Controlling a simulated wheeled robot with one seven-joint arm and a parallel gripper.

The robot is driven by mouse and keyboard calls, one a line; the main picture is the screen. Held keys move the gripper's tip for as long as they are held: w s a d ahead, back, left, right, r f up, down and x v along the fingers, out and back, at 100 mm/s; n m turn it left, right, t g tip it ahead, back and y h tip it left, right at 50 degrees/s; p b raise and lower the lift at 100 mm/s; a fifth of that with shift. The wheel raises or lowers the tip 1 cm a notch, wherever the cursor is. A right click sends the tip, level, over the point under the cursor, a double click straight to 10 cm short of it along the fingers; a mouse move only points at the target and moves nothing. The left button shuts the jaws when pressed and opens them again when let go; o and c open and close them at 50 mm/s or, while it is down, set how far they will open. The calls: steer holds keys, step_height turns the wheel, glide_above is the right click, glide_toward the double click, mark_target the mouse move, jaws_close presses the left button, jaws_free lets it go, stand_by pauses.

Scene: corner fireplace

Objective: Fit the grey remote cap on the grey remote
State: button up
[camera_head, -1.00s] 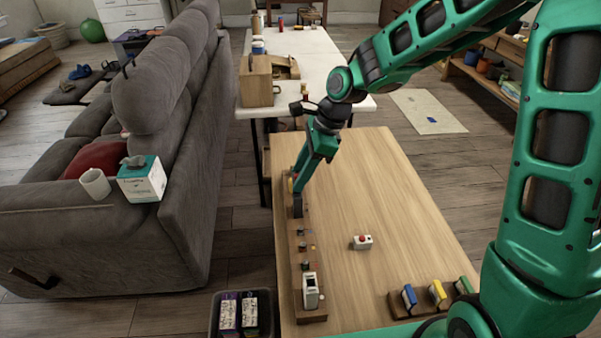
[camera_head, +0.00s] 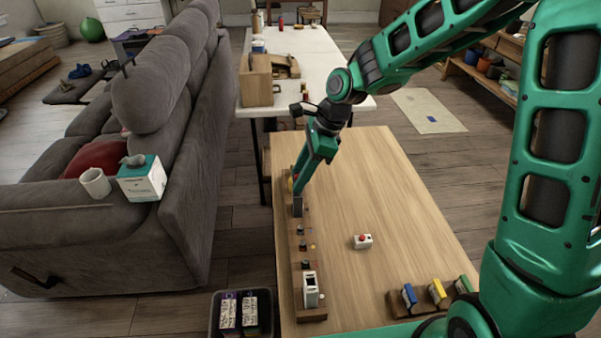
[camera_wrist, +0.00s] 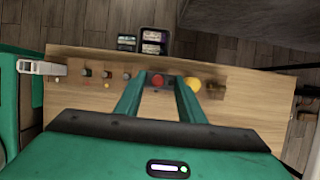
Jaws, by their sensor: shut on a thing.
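My gripper (camera_head: 297,208) reaches down to the far part of a dark wooden strip along the table's left edge. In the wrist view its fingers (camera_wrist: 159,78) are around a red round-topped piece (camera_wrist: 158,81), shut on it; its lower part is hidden. A small white box with a red button (camera_head: 363,241) lies on the table. I cannot tell which piece is the grey remote or its cap.
Several dark knobs (camera_wrist: 106,74) line the strip (camera_head: 312,317) between gripper and device. A yellow round piece (camera_wrist: 193,85) is close beside the right finger. A rack with blue, yellow and green pieces (camera_head: 437,293) stands at the near right. The table's middle (camera_head: 370,190) is clear.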

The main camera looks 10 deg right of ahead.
steer(key=shift+f, duration=1.05)
stand_by(0.6)
steer(key=o, duration=1)
steer(key=v, duration=1)
steer(key=s+d+r+n+h, duration=0.2)
steer(key=s+d+n, duration=0.15)
steer(key=d, duration=0.75)
steer(key=s+d+n, duration=0.2)
steer(key=s+d, duration=0.4)
steer(key=s, duration=0.2)
steer(key=s+d+n+h, duration=0.1)
steer(key=s+d+n, duration=0.2)
steer(key=s+d, duration=0.3)
steer(key=s+d+n+h, duration=0.1)
steer(key=s+d+n, duration=0.2)
steer(key=s+d, duration=0.4)
steer(key=shift+s, duration=2)
